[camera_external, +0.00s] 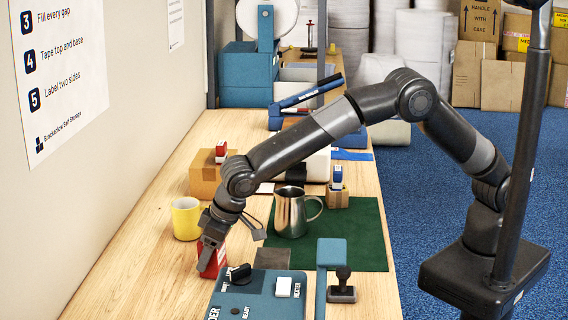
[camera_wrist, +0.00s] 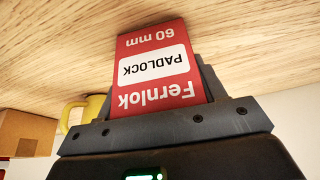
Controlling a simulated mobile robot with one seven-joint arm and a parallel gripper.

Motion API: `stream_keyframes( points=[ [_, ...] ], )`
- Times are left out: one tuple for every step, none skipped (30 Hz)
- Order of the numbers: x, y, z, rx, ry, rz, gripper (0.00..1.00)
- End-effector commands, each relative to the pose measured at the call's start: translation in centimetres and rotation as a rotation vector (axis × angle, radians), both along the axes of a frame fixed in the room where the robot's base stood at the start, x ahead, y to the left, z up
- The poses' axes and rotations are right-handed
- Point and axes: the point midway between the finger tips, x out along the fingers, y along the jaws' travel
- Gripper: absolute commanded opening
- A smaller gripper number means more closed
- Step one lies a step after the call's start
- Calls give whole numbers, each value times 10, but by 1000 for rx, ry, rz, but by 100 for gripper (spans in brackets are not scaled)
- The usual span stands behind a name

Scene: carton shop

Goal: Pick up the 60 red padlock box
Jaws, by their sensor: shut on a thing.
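The red padlock box (camera_wrist: 154,92) shows upside down in the wrist view, with "Fernlok", "PADLOCK" and "60 mm" on its face. It sits between the fingers of my gripper (camera_wrist: 160,100), which is shut on it. In the external view the red box (camera_external: 211,262) is at the left part of the wooden bench, under my gripper (camera_external: 212,240), partly covered by the fingers. I cannot tell whether the box touches the bench top.
A yellow mug (camera_external: 186,218) stands just behind the box. A carton (camera_external: 204,180) with a small red-and-white item is farther back. A metal pitcher (camera_external: 291,212) stands on a green mat (camera_external: 345,240). A blue sealing machine (camera_external: 255,297) is close in front. Bare bench lies left.

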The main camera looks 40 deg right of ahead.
Motion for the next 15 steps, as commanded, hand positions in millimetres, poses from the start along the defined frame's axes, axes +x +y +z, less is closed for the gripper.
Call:
stream_keyframes(
  points=[
    [0, 0, 0, 0, 0, 0, 42],
    [0, 0, 0, 0, 0, 0, 39],
    [0, 0, 0, 0, 0, 0, 36],
    [0, 0, 0, 0, 0, 0, 33],
    [0, 0, 1, 1, 0, 0, 33],
    [0, 0, 1, 1, 0, 0, 33],
    [0, 0, 1, 1, 0, 0, 33],
    [0, 0, 1, 1, 0, 0, 33],
    [0, 0, 1, 1, 0, 0, 33],
    [0, 0, 1, 1, 0, 0, 33],
    [0, 0, 2, 2, -1, 0, 33],
    [0, 1, 4, 2, -1, 0, 33],
    [0, 1, 7, 3, -1, 1, 33],
    [0, 1, 10, 4, -1, 0, 33],
    [0, 1, 16, 4, -2, 0, 33]
  ],
)
